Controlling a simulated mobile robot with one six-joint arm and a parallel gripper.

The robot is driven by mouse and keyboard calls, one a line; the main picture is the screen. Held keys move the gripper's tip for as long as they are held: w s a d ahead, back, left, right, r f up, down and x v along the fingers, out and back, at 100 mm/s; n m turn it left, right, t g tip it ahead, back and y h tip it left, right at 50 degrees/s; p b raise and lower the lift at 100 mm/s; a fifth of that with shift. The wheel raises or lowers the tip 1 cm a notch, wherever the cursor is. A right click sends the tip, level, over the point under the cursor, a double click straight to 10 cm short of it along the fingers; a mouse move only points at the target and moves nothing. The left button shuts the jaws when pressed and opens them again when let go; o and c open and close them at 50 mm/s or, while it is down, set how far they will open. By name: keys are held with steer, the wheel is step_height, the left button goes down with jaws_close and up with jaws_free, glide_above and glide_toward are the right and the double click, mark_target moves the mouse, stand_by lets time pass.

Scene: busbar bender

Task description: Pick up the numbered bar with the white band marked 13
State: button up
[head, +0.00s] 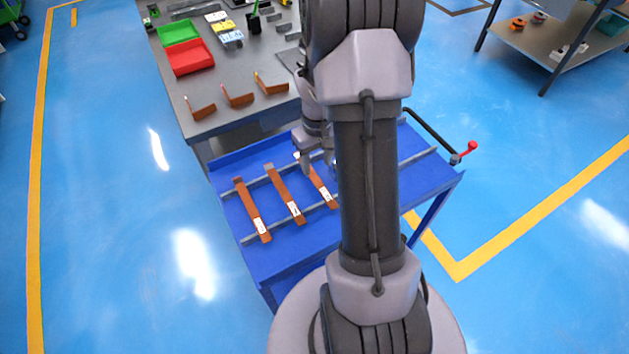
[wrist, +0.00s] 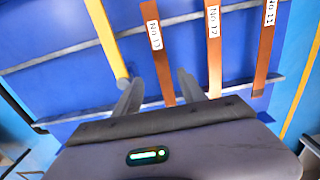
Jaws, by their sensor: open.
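Three flat copper bars with white number bands lie side by side on the rails of the blue cart (head: 285,258). The bar whose band seems to read 13 (wrist: 155,35) is the left one in the wrist view; in the head view it is the right one (head: 323,189), partly behind my gripper and arm. My gripper (wrist: 160,88) is open, with one finger on each side of this bar as seen from the wrist. It also shows above the cart in the head view (head: 318,164). Whether the fingers reach down to the bar's height, I cannot tell.
Bar 12 (wrist: 213,45) and bar 11 (wrist: 265,45) lie to its right in the wrist view. A yellow rod-like thing (wrist: 105,40) is left of my gripper. A grey workbench (head: 225,118) with bent copper pieces and a red tray (head: 190,58) stands behind the cart.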

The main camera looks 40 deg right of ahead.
mark_target(315, 178)
steer(key=f, duration=0.1)
steer(key=f+b, duration=0.1)
steer(key=f, duration=0.1)
steer(key=f+b, duration=0.1)
steer(key=shift+w+a+f, duration=0.15)
steer(key=shift+a+f, duration=0.1)
steer(key=shift+r, duration=0.2)
steer(key=shift+c, duration=0.5)
jaws_close()
